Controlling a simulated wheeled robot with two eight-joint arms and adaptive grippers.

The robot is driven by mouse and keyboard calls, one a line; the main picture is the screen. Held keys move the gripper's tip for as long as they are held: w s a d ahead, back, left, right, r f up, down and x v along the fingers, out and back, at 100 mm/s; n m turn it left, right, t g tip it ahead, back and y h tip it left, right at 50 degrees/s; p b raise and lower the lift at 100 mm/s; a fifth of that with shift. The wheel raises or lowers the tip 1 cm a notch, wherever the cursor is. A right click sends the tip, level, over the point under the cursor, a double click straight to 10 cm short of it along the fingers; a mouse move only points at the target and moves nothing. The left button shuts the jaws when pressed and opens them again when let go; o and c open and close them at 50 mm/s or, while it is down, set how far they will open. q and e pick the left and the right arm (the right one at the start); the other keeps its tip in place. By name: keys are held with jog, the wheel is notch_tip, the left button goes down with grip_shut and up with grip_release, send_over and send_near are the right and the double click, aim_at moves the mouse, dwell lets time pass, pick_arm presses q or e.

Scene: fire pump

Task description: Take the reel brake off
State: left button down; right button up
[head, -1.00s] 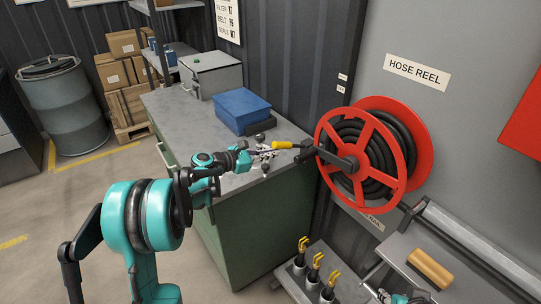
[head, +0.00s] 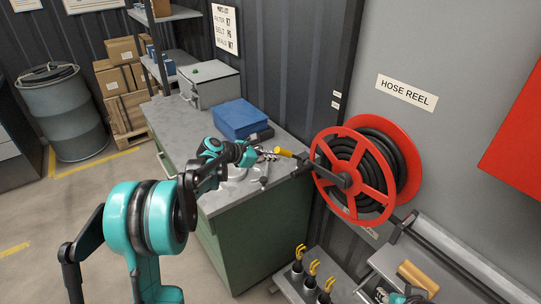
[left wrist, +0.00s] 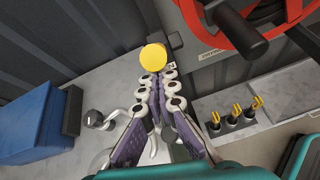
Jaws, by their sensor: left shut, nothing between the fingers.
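The hose reel (head: 366,175) is a red spoked wheel with black hose, on the grey wall at right. A handle with a yellow grip (head: 285,152) sticks out left of the reel over the bench corner; I take it for the brake lever. Its round yellow end (left wrist: 153,57) shows just beyond my fingertips in the left wrist view. My left gripper (head: 267,153) is shut and empty, close to the yellow end; I cannot tell if they touch. Its fingers (left wrist: 157,84) show in the left wrist view. My right gripper (head: 388,295) shows only partly at the bottom right.
A green bench (head: 250,235) with a grey top carries a blue box (head: 240,117), a grey case (head: 208,84) and small metal parts. Several yellow-tipped tools (head: 313,268) stand in holders below the reel. A tan block (head: 417,277) lies on a shelf at right.

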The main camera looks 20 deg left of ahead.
pick_arm(q)
jog(key=w+d+r+g+y+p, duration=0.1)
jog(key=r+p, duration=0.1)
jog(key=w+d+r+g+y+p, duration=0.1)
jog(key=r+p, duration=0.1)
jog(key=p, duration=0.1)
jog(key=w+d+r+g+y+p, duration=0.1)
jog(key=w+r+g+p, duration=0.1)
jog(key=shift+d+p, duration=0.1)
jog(key=shift+p, duration=0.3)
jog(key=shift+w+d+r+g+y+p, duration=0.15)
jog(key=shift+w+d+g+y+p, duration=0.15)
jog(key=shift+w+p, duration=0.15)
jog(key=shift+w+d+r+p, duration=0.15)
jog(key=shift+w+d+p, duration=0.1)
jog(key=shift+w+p, duration=0.1)
jog(key=shift+r, duration=0.1)
jog(key=shift+w+d+r, duration=0.1)
jog(key=shift+w+d, duration=0.05)
